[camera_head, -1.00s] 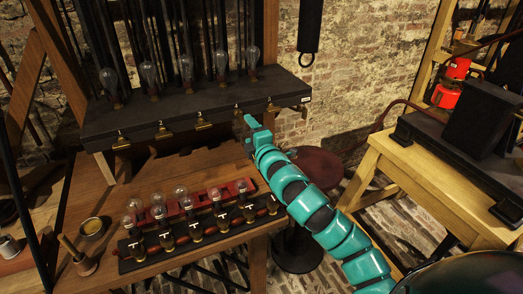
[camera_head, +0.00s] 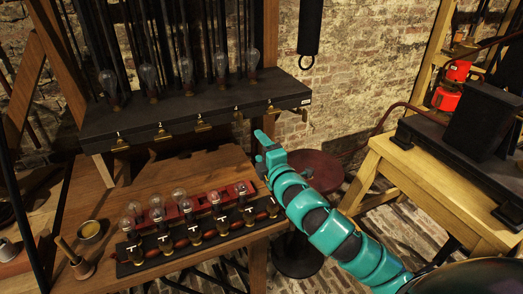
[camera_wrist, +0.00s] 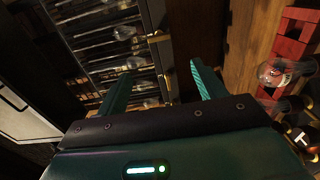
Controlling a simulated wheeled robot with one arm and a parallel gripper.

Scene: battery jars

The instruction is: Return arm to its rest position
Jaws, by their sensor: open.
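My teal arm reaches in from the lower right in the head view. My gripper (camera_head: 262,150) is above the right end of the wooden bench, below the dark shelf's front edge. In the wrist view my gripper (camera_wrist: 162,80) shows two separated teal fingers with nothing between them. A red rack (camera_head: 200,200) with glass bulbs stands on the bench to the left of my gripper, with a black rack (camera_head: 150,250) of brass-fitted pieces in front of it. The red rack also shows at the right of the wrist view (camera_wrist: 292,45).
The dark shelf (camera_head: 200,115) with several glass bulbs overhangs the back of the bench (camera_head: 130,195). A round dark red stool (camera_head: 318,168) stands right of the bench. A pale wooden table (camera_head: 420,180) with a black box is at the right.

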